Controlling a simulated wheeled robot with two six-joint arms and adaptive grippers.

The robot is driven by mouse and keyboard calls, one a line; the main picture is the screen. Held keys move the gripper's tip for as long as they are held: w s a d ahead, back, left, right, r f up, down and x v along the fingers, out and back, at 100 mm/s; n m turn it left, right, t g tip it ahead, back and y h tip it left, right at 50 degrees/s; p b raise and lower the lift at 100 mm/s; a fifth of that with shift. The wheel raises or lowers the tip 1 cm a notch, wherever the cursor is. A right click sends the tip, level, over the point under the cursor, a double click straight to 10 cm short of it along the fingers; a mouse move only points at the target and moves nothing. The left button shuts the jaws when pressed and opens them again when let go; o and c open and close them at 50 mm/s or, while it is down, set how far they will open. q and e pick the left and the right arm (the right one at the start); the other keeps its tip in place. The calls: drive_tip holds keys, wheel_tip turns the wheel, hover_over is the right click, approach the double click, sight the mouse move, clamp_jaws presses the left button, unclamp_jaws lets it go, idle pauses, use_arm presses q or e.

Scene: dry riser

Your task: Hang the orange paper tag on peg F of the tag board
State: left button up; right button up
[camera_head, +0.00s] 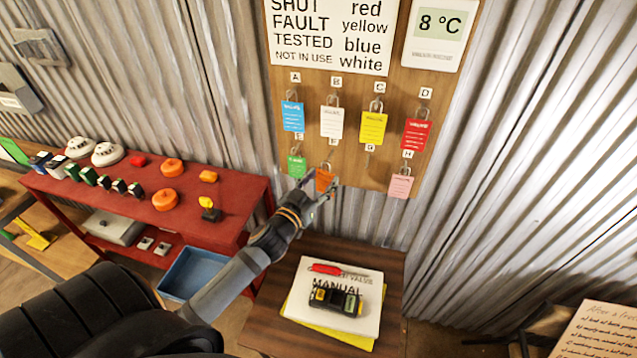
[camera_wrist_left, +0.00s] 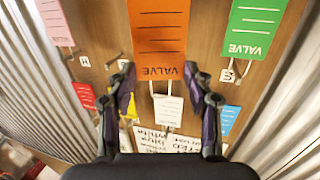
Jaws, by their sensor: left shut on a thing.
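The orange paper tag (camera_head: 324,180) is at the lower row of the tag board (camera_head: 386,163), between the green tag (camera_head: 297,166) and the pink tag (camera_head: 400,186). My left gripper (camera_head: 318,190) is shut on the orange tag, just in front of the board. In the left wrist view, upside down, the orange tag (camera_wrist_left: 158,30) extends beyond the fingertips of my left gripper (camera_wrist_left: 160,75). The label F (camera_head: 333,142) shows above the tag in the head view; peg F itself is hidden, and I cannot tell whether the tag touches it. My right gripper is not in view.
Blue, white, yellow (camera_head: 373,127) and red (camera_head: 415,134) tags hang in the upper row. Label G (camera_head: 370,148) has no tag under it. Below stand a red bench (camera_head: 230,213) with several parts and a small wooden table (camera_head: 390,290) with a manual.

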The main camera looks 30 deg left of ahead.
sight(321, 177)
use_arm(q)
drive_tip(key=shift+w+a+p, duration=0.25)
drive_tip(key=shift+w+p, duration=0.3)
drive_tip(key=shift+w, duration=0.65)
drive_tip(key=shift+w+a+p, duration=0.25)
drive_tip(key=shift+w+p, duration=0.55)
drive_tip(key=shift+w+f, duration=0.2)
drive_tip(key=shift+f, duration=0.15)
drive_tip(key=shift+w+a+f+b, duration=0.15)
drive_tip(key=shift+w+f+b, duration=0.15)
drive_tip(key=shift+w, duration=0.1)
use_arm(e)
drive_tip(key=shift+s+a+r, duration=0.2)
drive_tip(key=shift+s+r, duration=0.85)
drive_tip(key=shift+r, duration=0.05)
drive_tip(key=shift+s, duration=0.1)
use_arm(q)
drive_tip(key=o, duration=0.8)
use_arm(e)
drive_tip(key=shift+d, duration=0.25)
use_arm(q)
drive_tip(key=shift+o, duration=0.2)
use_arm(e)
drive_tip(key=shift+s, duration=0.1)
